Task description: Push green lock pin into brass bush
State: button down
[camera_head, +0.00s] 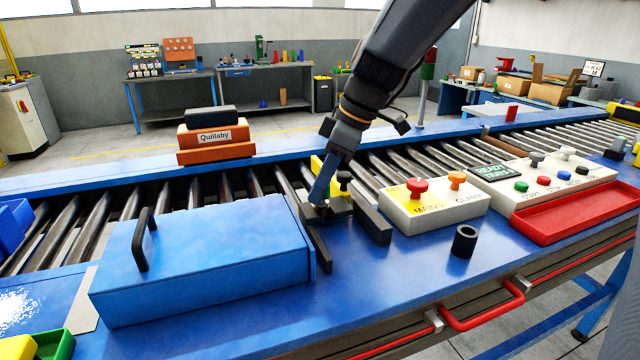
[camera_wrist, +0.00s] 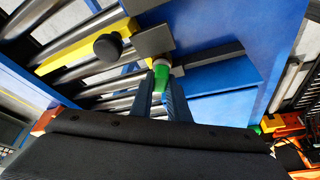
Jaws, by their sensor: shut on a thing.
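The green lock pin (camera_wrist: 162,75) shows in the wrist view between the two fingers of my gripper (camera_wrist: 161,98), which is shut on it. The pin's far end meets a small pale metal ring, probably the brass bush (camera_wrist: 163,61), at the edge of a dark grey block (camera_wrist: 152,41). I cannot tell how deep the pin sits in it. In the head view my gripper (camera_head: 321,196) reaches down to the dark block beside the blue box (camera_head: 215,265); the pin and bush are not clear there.
A black knob (camera_head: 344,177) on a yellow part stands close behind my gripper. A dark bar (camera_head: 372,225) lies to its right, then a white button box (camera_head: 432,212) and a black cylinder (camera_head: 464,242). Rollers run behind. The blue tabletop in front is mostly clear.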

dwell(0.3)
jog(key=c, duration=1.6)
grip_release()
jog(key=b+v, duration=0.1)
jog(key=v, duration=0.6)
jog(key=shift+d+r+b, duration=0.2)
jog(key=shift+r+b, duration=0.1)
